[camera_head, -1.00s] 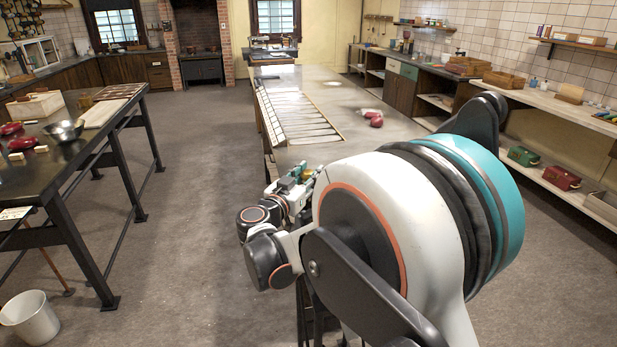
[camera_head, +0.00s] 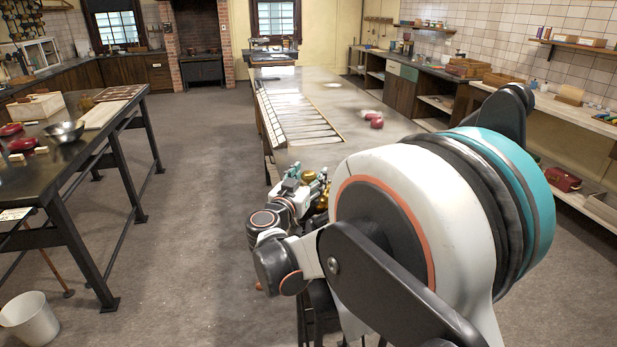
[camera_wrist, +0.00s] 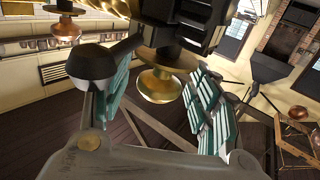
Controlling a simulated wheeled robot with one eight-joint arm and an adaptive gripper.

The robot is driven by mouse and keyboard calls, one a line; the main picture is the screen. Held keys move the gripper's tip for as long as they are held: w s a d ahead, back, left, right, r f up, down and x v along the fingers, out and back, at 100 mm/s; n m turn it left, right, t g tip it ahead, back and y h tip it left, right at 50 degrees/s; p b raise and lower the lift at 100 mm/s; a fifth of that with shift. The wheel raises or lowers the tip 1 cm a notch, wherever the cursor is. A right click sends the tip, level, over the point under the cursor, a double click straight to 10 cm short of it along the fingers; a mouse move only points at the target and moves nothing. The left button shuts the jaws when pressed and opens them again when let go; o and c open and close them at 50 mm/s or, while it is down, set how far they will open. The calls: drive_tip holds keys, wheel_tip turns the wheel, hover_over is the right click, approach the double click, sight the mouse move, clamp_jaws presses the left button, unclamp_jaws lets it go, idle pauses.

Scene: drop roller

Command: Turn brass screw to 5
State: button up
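A brass screw with a rounded knob end (camera_wrist: 160,84) hangs from a dark fitting in the upper middle of the wrist view. My gripper (camera_wrist: 165,105) has two fingers with teal ribbed pads, one left and one right of the knob. The fingers stand apart, and I see no clear contact with the knob. A second brass knob (camera_wrist: 64,27) shows at the upper left. In the head view my gripper (camera_head: 302,180) is beside a small brass part (camera_head: 323,200), mostly hidden by my arm. No number or scale is readable.
A long bench (camera_head: 345,92) with a slatted section runs away behind my gripper, with red objects (camera_head: 375,121) on it. A dark table (camera_head: 75,150) stands at left, with a white bucket (camera_head: 30,316) by it. The floor between is clear.

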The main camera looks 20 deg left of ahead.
drive_tip(key=s, duration=1.2)
drive_tip(key=shift+a, duration=0.4)
drive_tip(key=w+a+m+g+h+p, duration=0.25)
drive_tip(key=a+m+g+h, duration=0.35)
drive_tip(key=a+m+h, duration=0.45)
drive_tip(key=shift+n+h, duration=0.75)
drive_tip(key=shift+h, duration=0.2)
drive_tip(key=b+x, duration=0.3)
drive_tip(key=x, duration=1.2)
drive_tip(key=shift+s+d, duration=0.1)
drive_tip(key=shift+s, duration=0.05)
drive_tip(key=c, duration=1.1)
